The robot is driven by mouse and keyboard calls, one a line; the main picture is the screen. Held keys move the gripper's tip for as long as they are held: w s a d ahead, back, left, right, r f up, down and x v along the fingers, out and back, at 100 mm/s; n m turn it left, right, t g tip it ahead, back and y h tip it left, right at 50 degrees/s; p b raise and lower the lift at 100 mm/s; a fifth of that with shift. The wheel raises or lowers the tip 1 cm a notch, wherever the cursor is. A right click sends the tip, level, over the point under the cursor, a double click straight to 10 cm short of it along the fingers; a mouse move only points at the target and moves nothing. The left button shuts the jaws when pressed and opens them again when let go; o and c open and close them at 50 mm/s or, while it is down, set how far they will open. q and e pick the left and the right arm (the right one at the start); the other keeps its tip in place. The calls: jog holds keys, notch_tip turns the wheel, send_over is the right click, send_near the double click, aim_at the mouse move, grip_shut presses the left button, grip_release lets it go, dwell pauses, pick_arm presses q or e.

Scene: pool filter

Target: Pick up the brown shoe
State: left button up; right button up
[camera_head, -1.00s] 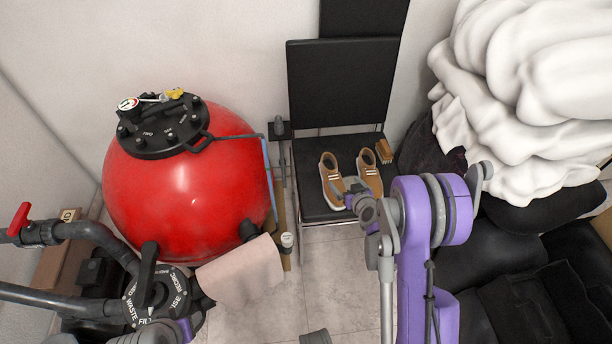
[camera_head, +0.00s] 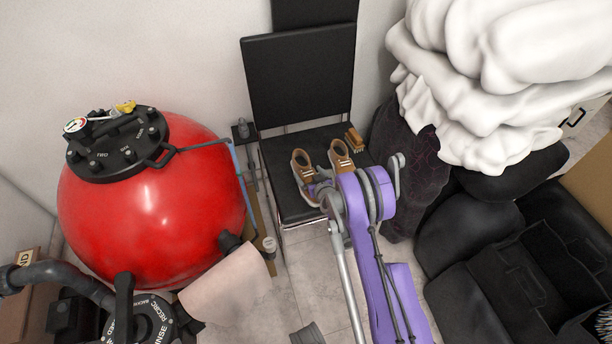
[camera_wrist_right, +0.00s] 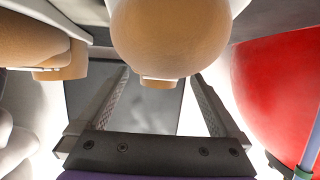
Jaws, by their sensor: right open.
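Two brown shoes with pale soles stand side by side on a black chair seat in the head view: a left one (camera_head: 301,160) and a right one (camera_head: 341,155). My right gripper (camera_head: 312,189) is at the front end of the left shoe, partly hidden by my arm. In the right wrist view, the open fingers (camera_wrist_right: 162,86) stand either side of the rounded tan toe of one shoe (camera_wrist_right: 170,38), close to it. I cannot tell whether they touch it. The other shoe (camera_wrist_right: 45,45) is at the left there. My left gripper is not in view.
The black chair (camera_head: 299,75) has its backrest behind the shoes. A wooden brush (camera_head: 355,140) lies beside the right shoe. A large red filter tank (camera_head: 150,215) stands left of the chair. White bedding (camera_head: 480,75) and black bags (camera_head: 490,240) fill the right.

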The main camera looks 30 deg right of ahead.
aim_at(300, 162)
jog(key=shift+x, duration=1.5)
jog(key=c, duration=1.4)
